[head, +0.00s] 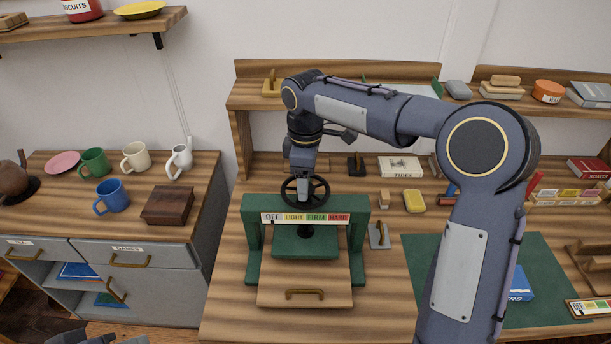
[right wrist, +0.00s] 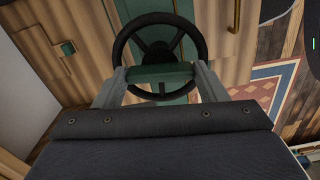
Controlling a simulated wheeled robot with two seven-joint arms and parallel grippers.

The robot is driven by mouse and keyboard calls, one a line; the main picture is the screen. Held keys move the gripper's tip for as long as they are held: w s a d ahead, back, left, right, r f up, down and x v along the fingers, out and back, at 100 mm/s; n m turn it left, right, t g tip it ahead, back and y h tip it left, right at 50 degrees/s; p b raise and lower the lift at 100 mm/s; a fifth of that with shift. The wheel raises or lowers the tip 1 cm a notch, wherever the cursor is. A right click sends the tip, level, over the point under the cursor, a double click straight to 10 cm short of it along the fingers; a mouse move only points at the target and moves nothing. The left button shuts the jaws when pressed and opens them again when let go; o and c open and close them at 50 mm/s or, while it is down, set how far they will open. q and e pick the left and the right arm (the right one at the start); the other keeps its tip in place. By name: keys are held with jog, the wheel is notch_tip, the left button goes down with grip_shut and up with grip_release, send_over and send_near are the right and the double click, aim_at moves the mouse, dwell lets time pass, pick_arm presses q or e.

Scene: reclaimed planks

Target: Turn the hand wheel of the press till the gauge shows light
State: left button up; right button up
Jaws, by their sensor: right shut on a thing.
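The green press (head: 254,235) stands on the plank workbench. Its black hand wheel (head: 318,190) sits on top, above a gauge strip (head: 304,217) marked OFF, LIGHT, FIRM and HARD. A small dark mark shows at the left end, by OFF; it is too small to read surely. My right gripper (head: 302,172) comes down from above onto the wheel. In the right wrist view the wheel (right wrist: 160,18) lies between the two fingers of my right gripper (right wrist: 160,82), which is shut on its near side.
A wooden board (head: 304,270) with a brass handle lies at the press's front. A green mat (head: 545,260) lies further right. Mugs and a brown box (head: 168,205) stand on the left cabinet.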

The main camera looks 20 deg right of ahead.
jog(key=m+p, duration=0.1)
jog(key=m, duration=0.2)
jog(key=shift+r+m, duration=0.1)
jog(key=shift+m, duration=0.3)
jog(key=shift+m+p, duration=0.6)
jog(key=shift+m, duration=1.2)
jog(key=o, duration=1)
notch_tip(320, 180, up, 8)
jog(key=shift+f, duration=0.15)
